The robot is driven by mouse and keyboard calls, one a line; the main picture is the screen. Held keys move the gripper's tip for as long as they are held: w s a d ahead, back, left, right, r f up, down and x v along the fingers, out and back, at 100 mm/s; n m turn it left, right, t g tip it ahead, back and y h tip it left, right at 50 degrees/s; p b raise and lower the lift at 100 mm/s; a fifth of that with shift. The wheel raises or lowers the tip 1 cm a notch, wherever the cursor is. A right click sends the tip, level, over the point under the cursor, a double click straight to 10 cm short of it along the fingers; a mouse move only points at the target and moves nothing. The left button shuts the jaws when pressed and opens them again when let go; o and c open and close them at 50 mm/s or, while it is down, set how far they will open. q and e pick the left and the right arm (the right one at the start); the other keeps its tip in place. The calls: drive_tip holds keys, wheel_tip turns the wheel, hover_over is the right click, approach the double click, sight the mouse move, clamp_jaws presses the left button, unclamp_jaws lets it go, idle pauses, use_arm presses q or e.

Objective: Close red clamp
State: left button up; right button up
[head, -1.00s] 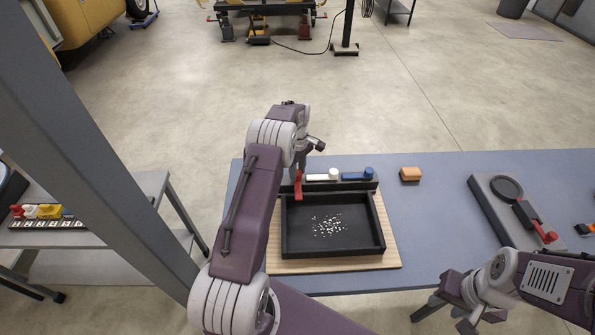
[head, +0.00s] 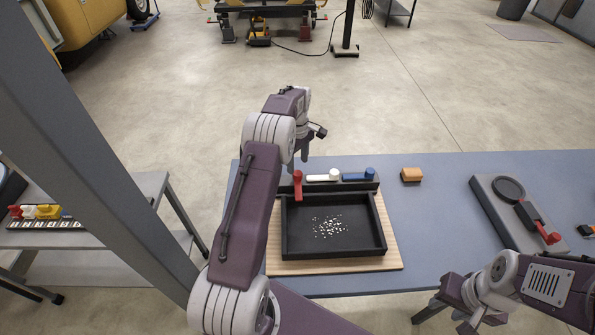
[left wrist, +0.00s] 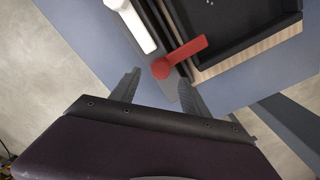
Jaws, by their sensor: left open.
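The red clamp (head: 298,186) sits at the left end of the dark rail behind the black tray. Its lever points across the rail toward the tray, while the white clamp (head: 323,177) and blue clamp (head: 357,176) have levers lying along the rail. The left wrist view shows the red clamp (left wrist: 180,57) just beyond my fingertips, its round end nearer the fingers. My left gripper (head: 303,158) is open and empty, above and behind the red clamp, apart from it; its spread fingers also show in the wrist view (left wrist: 160,88). My right gripper (head: 466,324) is low at the front right, its jaw unclear.
The black tray (head: 289,228) with small white bits lies on a wooden board (head: 392,250). An orange block (head: 411,175) and a grey fixture with a red-ended lever (head: 512,215) stand to the right on the blue-grey table (head: 425,215). The table between them is clear.

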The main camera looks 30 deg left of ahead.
use_arm(q)
wheel_tip(320, 180, up, 4)
drive_tip(key=shift+r, duration=0.15)
idle(0.4)
